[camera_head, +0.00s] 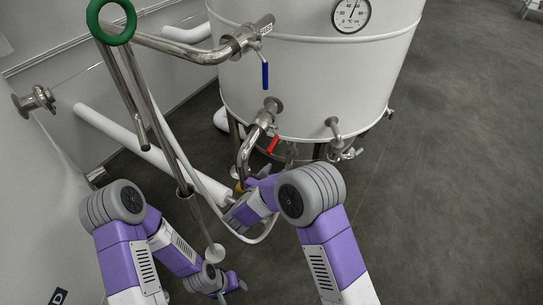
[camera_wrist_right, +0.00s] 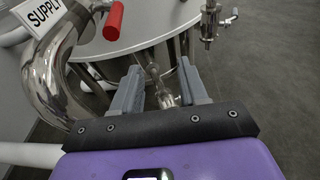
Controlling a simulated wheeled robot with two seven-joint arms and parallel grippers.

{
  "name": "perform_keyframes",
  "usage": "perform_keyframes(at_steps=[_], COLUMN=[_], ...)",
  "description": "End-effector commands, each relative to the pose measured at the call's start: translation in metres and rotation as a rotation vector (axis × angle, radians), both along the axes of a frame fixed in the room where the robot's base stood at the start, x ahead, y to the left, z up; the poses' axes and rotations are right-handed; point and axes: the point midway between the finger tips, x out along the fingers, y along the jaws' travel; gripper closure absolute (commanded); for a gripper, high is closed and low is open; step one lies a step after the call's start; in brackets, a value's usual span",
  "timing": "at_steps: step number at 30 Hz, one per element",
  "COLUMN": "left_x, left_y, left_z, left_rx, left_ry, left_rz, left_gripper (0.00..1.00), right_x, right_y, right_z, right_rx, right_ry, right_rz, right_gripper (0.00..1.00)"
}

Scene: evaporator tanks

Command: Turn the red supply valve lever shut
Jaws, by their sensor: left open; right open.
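The red supply valve lever (camera_head: 272,144) slants down beside the steel supply pipe (camera_head: 246,158) at the foot of the white tank. In the right wrist view the red lever (camera_wrist_right: 114,20) is at the top, left of centre, near a white SUPPLY label (camera_wrist_right: 40,14). My right gripper (camera_wrist_right: 160,68) is open with nothing between its fingers. The lever lies beyond and to the left of its fingers, apart from them. In the head view my right arm partly hides that gripper. My left gripper (camera_head: 232,286) is low at the bottom of the head view, away from the valve.
The white tank (camera_head: 310,80) carries a dial thermometer (camera_head: 351,14). A blue lever (camera_head: 265,76) hangs from an upper pipe. A green ring (camera_head: 111,20) is at upper left. A small drain valve (camera_head: 345,153) is right of the supply pipe. Open floor (camera_head: 450,190) lies to the right.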

Motion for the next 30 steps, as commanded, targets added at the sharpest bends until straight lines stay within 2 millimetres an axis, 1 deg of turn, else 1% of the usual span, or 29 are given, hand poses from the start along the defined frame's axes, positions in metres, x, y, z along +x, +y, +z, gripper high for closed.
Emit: perform_keyframes(at_steps=[1, 3, 6, 8, 11, 13, 21, 24, 30], left_x=[0.0, 0.0, 0.0, 0.0, 0.0, 0.0, 0.0, 0.0, 0.0], left_y=[0.0, 0.0, 0.0, 0.0, 0.0, 0.0, 0.0, 0.0, 0.0], left_z=[-0.007, -0.01, -0.011, -0.01, -0.01, -0.012, -0.024, -0.026, -0.028], left_rx=[0.0, 0.0, 0.0, 0.0, 0.0, 0.0, 0.0, 0.0, 0.0], left_ry=[0.0, 0.0, 0.0, -0.001, -0.001, -0.001, -0.001, 0.0, 0.0], left_rz=[0.0, 0.0, -0.001, -0.001, -0.001, -0.001, 0.0, 0.0, 0.0], left_gripper=[0.57, 0.57, 0.57, 0.57, 0.57, 0.57, 0.57, 0.57, 0.57], right_x=[0.006, 0.01, 0.012, 0.013, 0.016, 0.022, 0.06, 0.071, 0.081], right_y=[0.013, 0.024, 0.033, 0.034, 0.033, 0.029, 0.009, 0.004, 0.001], right_z=[0.011, 0.026, 0.039, 0.044, 0.044, 0.043, 0.042, 0.042, 0.043], right_rx=[-0.033, -0.069, -0.094, -0.098, -0.1, -0.099, -0.098, -0.097, -0.097], right_ry=[-0.063, -0.125, -0.176, -0.186, -0.188, -0.188, -0.186, -0.185, -0.184], right_rz=[0.036, 0.067, 0.091, 0.096, 0.095, 0.093, 0.091, 0.091, 0.095], right_gripper=[0.57, 0.57, 0.57, 0.57, 0.57, 0.57, 0.57, 0.57, 0.57])
